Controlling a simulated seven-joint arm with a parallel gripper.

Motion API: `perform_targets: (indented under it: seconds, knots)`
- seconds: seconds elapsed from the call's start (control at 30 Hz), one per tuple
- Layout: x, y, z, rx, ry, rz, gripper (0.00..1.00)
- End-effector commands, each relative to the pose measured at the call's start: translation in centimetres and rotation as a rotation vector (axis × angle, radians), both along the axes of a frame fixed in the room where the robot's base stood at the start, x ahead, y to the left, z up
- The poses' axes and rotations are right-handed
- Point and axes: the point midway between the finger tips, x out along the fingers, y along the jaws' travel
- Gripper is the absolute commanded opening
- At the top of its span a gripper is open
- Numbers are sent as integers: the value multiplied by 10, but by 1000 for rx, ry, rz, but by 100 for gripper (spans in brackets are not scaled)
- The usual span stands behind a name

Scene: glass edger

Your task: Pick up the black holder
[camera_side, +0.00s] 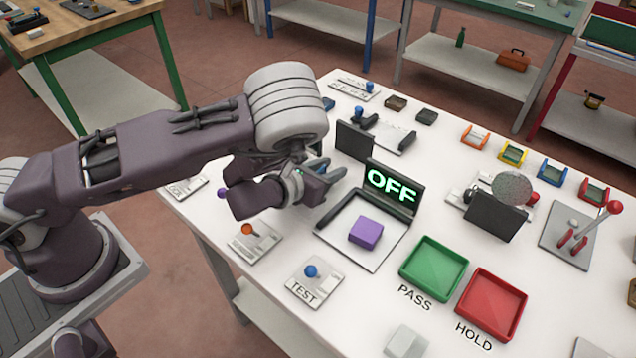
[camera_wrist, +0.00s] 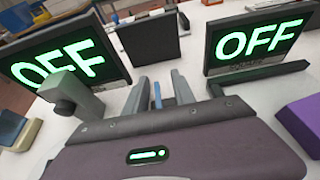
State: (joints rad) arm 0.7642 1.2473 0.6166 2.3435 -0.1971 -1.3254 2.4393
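A small dark holder-like block (camera_side: 426,117), which looks black, sits at the back of the white table in the side view, to the right of a brown one (camera_side: 396,103). I cannot be sure that it is the black holder. My gripper (camera_side: 328,172) is well to its left and nearer, above the table by the dark screens. In the wrist view my gripper's fingers (camera_wrist: 158,93) stand apart, with a narrow blue strip showing between them. I see no holder between them, and the dark block cannot be made out there.
A purple block (camera_side: 366,232) lies on a plate before the lit OFF display (camera_side: 392,186). Dark upright panels (camera_side: 354,142) (camera_side: 495,216) stand nearby. Orange (camera_side: 475,137), yellow (camera_side: 513,153), blue (camera_side: 553,171) and red (camera_side: 593,191) holders line the back. Green (camera_side: 434,290) and red (camera_side: 492,328) trays stand in front.

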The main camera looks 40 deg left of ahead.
Motion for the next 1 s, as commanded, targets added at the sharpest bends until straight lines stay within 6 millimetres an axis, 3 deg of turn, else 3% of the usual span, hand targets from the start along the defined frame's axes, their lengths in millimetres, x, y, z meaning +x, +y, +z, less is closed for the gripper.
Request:
perform_targets:
  seconds: [0.23, 0.4, 0.8, 1.0]
  knots:
    - [2, 0, -1, -1, 1, 0, 29]
    - [2, 0, -1, -2, 1, 1, 0]
    - [2, 0, 1, -3, 0, 1, 0]
    - [2, -1, 33, -4, -3, 1, 0]
